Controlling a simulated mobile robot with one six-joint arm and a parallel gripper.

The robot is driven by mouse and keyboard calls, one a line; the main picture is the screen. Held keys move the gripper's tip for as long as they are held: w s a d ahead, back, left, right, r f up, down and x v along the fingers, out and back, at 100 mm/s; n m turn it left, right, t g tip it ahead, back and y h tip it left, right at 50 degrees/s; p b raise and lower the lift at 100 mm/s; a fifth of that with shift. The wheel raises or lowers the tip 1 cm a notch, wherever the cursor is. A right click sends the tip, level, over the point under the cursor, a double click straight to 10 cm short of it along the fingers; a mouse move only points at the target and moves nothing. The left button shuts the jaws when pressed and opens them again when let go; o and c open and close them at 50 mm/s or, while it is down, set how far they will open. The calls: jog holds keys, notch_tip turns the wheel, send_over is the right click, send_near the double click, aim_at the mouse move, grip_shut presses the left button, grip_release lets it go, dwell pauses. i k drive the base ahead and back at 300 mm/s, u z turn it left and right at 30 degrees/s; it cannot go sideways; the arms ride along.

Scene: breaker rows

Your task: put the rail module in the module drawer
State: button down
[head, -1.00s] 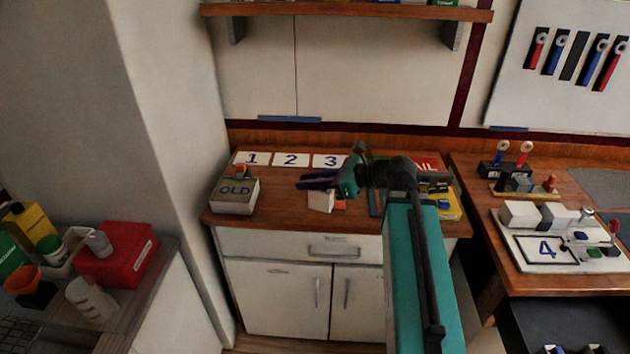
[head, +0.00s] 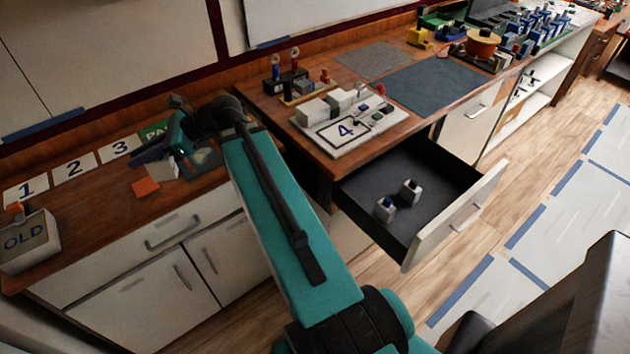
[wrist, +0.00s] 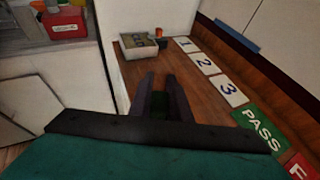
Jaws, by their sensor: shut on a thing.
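My gripper (head: 142,156) is above the wooden counter at the left in the head view. Its dark fingers also show in the wrist view (wrist: 161,90), close together with a dark gap between them. A pale piece (head: 162,168), which I take to be the rail module, shows just under the fingers, mostly hidden by them. The module drawer (head: 452,226) stands open at the right, with a dark floor and a white front.
An OLD box (head: 28,240), number cards (head: 72,168) and an orange square (head: 145,187) lie on the counter. A board marked 4 (head: 345,130) with blocks sits above the drawer. The drawer has free floor around its modules.

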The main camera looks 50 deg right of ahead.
aim_at(430, 181)
jog(key=z, duration=0.35)
jog(key=i, duration=0.3)
jog(key=z, duration=0.55)
